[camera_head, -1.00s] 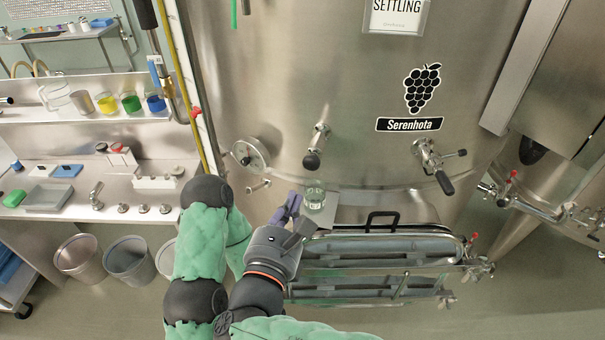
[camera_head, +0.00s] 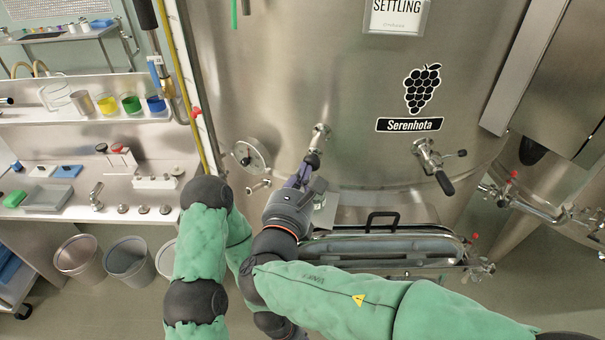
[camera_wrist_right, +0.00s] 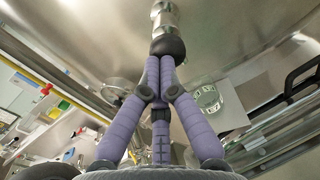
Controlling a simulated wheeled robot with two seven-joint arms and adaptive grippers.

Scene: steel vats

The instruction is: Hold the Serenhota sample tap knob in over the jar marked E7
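The Serenhota sample tap (camera_head: 320,134) sticks out of the steel vat's front, left of the grape label. Its black knob (camera_wrist_right: 168,46) shows at the fingertips in the right wrist view. My right gripper (camera_head: 303,174) has its purple fingers drawn together, tips at the knob's underside and apparently touching it; whether the knob is pushed in I cannot tell. My left gripper (camera_head: 292,332) is mostly hidden behind my right arm.
A round fitting (camera_head: 249,154) sits left of the tap and a valve with a black handle (camera_head: 435,166) right of it. A dark carrying handle (camera_head: 382,219) is below right, above a steel hatch. A bench with cups (camera_head: 107,104) stands at left.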

